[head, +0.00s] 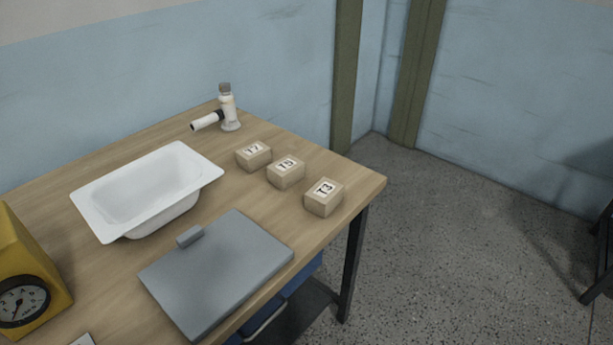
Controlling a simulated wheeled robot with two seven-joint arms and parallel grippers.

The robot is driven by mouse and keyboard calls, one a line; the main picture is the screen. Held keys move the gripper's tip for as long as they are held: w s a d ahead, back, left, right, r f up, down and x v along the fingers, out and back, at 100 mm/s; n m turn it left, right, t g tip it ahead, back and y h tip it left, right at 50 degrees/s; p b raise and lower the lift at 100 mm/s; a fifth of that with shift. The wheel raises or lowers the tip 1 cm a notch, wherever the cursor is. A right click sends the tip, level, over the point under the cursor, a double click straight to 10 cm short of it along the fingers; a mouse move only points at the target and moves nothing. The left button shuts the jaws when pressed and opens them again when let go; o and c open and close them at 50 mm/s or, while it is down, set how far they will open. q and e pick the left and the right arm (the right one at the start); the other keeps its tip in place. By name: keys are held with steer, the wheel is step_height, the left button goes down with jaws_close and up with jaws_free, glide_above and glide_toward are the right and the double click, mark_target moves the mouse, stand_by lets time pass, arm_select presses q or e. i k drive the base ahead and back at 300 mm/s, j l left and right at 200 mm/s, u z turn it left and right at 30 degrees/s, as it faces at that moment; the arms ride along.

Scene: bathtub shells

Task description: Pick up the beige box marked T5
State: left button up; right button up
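The beige box marked T5 (285,176) sits on the wooden table, in the middle of a slanting row of three similar boxes. The box marked T7 (253,159) is beside it, farther back to the left. The box marked T3 (323,203) is beside it, nearer to the right and close to the table's edge. Small gaps separate the boxes. Neither of my grippers is in the head view.
The wooden table (120,260) also holds a white tub shell (150,182), a grey flat plate with a raised handle (215,272) and a yellow device with a dial (30,270). White bottle-like items (228,110) stand and lie at the back corner.

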mark_target(286, 171)
steer(key=l+u, duration=0.1)
steer(key=u, duration=0.3)
steer(key=i+l+u, duration=0.1)
steer(key=u, duration=0.3)
steer(key=l+u, duration=0.35)
steer(key=l, duration=0.4)
steer(key=l+u, duration=0.3)
steer(key=l, duration=0.45)
steer(key=k+l, duration=0.1)
steer(key=l, duration=0.5)
steer(key=k+l, duration=0.1)
steer(key=l, duration=0.45)
steer(key=u, duration=0.05)
